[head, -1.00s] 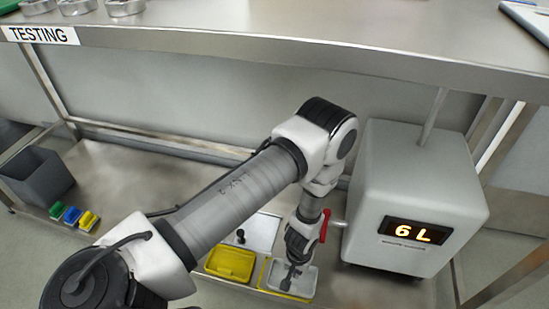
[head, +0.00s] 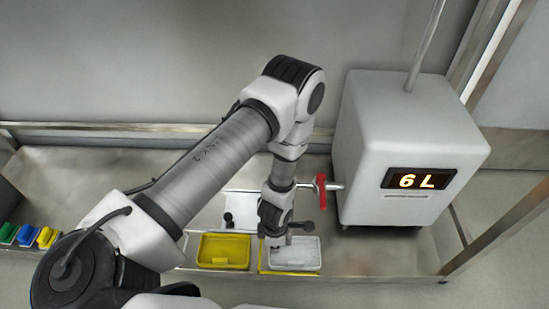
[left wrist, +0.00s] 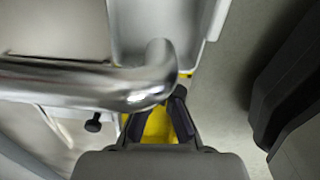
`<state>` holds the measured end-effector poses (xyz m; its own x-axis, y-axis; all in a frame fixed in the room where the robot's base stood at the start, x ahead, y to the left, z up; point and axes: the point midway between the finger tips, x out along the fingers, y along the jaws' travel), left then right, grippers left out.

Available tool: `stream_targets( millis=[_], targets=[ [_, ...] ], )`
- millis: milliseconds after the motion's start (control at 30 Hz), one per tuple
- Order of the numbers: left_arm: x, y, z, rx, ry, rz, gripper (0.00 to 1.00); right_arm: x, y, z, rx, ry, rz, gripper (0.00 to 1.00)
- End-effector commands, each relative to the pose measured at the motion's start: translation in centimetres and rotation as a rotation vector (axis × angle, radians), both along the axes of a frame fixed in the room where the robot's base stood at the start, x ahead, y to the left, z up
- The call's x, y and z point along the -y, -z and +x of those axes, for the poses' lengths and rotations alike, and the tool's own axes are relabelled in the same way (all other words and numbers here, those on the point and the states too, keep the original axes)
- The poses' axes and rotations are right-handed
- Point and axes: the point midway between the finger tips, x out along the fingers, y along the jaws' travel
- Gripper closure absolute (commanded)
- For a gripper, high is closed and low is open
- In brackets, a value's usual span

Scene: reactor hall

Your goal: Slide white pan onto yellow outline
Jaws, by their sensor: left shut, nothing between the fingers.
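The white pan (head: 306,258) sits low on the shelf below the tap, with the yellow outline (head: 290,273) showing along its front and left edges. The outline's right and back sides are hidden or unclear. My left gripper (head: 275,241) is at the pan's back left corner, shut and empty; I cannot tell whether it touches the pan. In the left wrist view, the pan (left wrist: 140,25) lies beyond the fingers (left wrist: 157,112), partly behind the metal spout. A bit of outline (left wrist: 187,75) shows at its corner. My right gripper is not in view.
A yellow pan (head: 223,252) stands just left of the white one. The metal spout (left wrist: 100,85) crosses close in front of the fingers. The red tap handle (head: 321,190) and white tank (head: 410,150) reading 6 L are at right. A black knob (head: 228,218) stands behind the yellow pan.

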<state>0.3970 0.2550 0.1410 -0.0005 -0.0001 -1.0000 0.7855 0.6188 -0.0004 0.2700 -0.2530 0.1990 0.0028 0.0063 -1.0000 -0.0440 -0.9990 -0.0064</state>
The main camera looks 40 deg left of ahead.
Motion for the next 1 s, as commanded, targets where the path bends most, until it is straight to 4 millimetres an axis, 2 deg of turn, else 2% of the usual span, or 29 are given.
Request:
stream_targets(
  millis=[33, 100, 267, 633, 833, 1000],
  targets=[
    [0.0, 1.8, 0.0, 0.000, 0.001, 0.000, 1.00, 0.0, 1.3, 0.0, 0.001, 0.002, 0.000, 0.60],
    [0.0, 3.0, 0.0, 0.000, 0.001, 0.000, 1.00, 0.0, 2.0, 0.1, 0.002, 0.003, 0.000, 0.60],
    [0.0, 4.6, 0.0, 0.000, 0.001, 0.000, 1.00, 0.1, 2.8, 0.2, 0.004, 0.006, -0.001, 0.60],
    [0.0, 4.6, 0.0, 0.000, 0.002, 0.000, 1.00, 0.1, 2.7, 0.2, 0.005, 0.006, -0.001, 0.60],
    [-1.5, 4.3, -1.2, -0.002, -0.003, 0.000, 1.00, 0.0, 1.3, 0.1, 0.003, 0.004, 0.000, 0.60],
    [-1.7, 4.7, -1.3, 0.001, 0.002, 0.001, 1.00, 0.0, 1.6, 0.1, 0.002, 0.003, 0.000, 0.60]
  ],
)
